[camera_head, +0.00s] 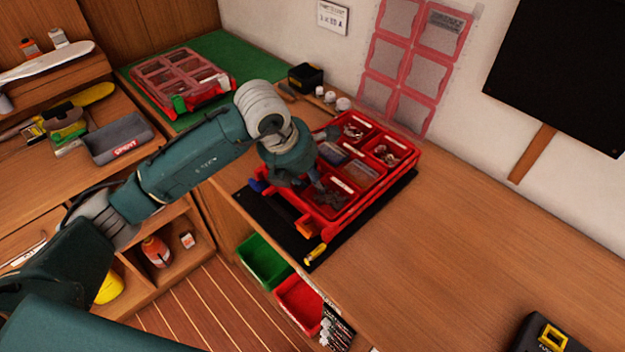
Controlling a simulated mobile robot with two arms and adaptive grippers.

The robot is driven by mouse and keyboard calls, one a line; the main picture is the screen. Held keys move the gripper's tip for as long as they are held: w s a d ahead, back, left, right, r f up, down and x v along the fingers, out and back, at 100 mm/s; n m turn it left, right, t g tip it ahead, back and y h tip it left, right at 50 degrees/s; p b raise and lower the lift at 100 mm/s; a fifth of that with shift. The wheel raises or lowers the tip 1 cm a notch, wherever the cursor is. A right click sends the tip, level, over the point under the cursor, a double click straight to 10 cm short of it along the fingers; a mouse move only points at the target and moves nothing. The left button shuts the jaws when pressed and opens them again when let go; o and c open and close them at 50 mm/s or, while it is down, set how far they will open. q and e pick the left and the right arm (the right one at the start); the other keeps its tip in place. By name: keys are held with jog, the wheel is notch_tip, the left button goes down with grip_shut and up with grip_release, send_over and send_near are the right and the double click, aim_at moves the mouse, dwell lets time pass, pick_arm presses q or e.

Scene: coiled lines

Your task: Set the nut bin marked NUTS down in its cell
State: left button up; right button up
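A red organizer case (398,176) with several cells lies open on a black mat (280,228) on the wooden bench. Its bins hold small metal parts. A front bin with dark grey pieces (333,197) sits directly below my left gripper (319,187); I cannot tell whether it is fully down in its cell. No NUTS lettering is legible at this size. My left gripper comes in from the left and points down at the case's front left part. Its fingers are small and partly merged with the bin, so their opening is unclear. My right gripper is out of view.
A closed red case (180,80) lies on a green mat (222,52) at the back left. White jars (343,103) and a black box (305,77) stand behind the open case. A yellow-handled tool (315,254) lies in front. The bench's right side is mostly clear.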

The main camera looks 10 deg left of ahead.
pick_arm(q)
jog(key=v, duration=1.1)
jog(key=shift+r, duration=0.2)
